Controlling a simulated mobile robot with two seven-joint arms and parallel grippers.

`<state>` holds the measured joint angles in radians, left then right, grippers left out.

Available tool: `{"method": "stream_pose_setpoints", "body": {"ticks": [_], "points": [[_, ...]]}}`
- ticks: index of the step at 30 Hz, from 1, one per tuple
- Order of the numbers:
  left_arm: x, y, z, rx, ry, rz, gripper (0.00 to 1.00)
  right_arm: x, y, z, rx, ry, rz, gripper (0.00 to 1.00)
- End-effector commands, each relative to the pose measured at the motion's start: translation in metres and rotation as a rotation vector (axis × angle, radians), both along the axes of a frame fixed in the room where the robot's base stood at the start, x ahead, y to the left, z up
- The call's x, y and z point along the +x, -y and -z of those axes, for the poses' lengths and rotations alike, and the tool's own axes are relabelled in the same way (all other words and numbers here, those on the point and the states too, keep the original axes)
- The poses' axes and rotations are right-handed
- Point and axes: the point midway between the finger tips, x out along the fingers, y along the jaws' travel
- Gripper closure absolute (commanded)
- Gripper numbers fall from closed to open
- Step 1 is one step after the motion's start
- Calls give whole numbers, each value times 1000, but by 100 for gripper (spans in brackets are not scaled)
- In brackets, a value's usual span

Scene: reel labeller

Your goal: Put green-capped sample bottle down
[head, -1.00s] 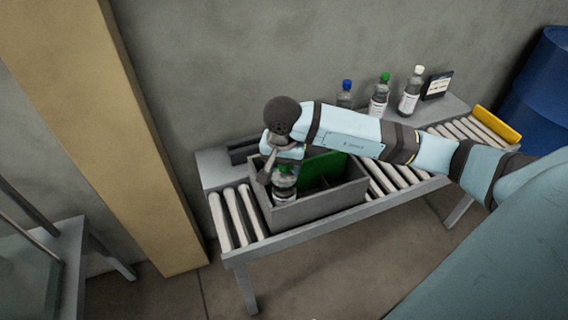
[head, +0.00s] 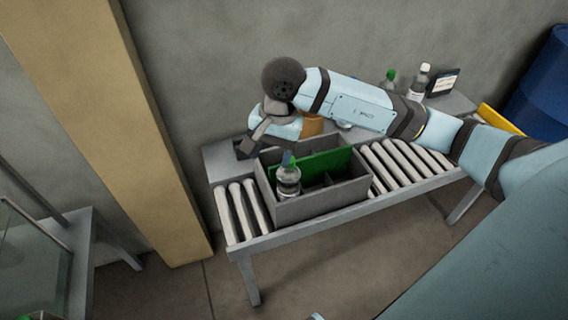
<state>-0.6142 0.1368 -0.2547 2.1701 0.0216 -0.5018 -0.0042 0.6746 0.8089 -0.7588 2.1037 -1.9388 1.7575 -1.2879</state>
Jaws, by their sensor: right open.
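The green-capped sample bottle (head: 288,182) stands upright in the left front compartment of the grey divided crate (head: 325,207). Its clear body and green cap show above the crate's rim. My right gripper (head: 266,151) is open just above and behind the bottle, with its fingers apart. One finger appears close to the cap; I cannot tell whether it touches. The crate rests on the roller conveyor (head: 238,212), and a green panel (head: 325,164) stands inside it. My left gripper is out of view.
Another green-capped bottle (head: 390,79) and a white-capped bottle (head: 418,84) stand at the back beside a small dark display (head: 443,83). A blue drum (head: 545,90) is at far right. A tan post (head: 110,130) rises left of the conveyor. Rollers right of the crate are clear.

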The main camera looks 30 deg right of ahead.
Motion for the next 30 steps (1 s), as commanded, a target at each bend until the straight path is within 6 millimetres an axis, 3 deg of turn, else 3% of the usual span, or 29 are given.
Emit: {"method": "stream_pose_setpoints", "body": {"ticks": [1, 4, 6, 9, 13, 15, 17, 18, 20, 24, 27, 30], "points": [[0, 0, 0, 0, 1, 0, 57, -19, -35, 15, 165, -81, 28, 42], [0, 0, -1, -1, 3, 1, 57, -57, -106, 17, 560, -312, 172, 42], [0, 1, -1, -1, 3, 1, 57, -78, -145, 3, 833, -526, 324, 42], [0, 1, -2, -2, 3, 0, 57, -88, -174, -26, 1178, -885, 595, 42], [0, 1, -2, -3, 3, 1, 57, -70, -169, -44, 1529, -1433, 1026, 42], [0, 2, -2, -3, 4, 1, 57, -55, -152, -33, 1663, -1759, 1286, 42], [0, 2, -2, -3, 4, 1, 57, -46, -132, -10, 1741, -2052, 1523, 42], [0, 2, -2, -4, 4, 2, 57, -43, -119, 12, -1578, 2003, -1500, 42], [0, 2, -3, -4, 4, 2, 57, -47, -100, 51, -1280, 1830, -1384, 42], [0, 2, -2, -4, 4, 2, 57, -84, -75, 138, -759, 1465, -1127, 42], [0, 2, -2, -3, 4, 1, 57, -114, -70, 177, -541, 1285, -997, 42], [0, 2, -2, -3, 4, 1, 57, -133, -69, 196, -433, 1190, -928, 42]]}}
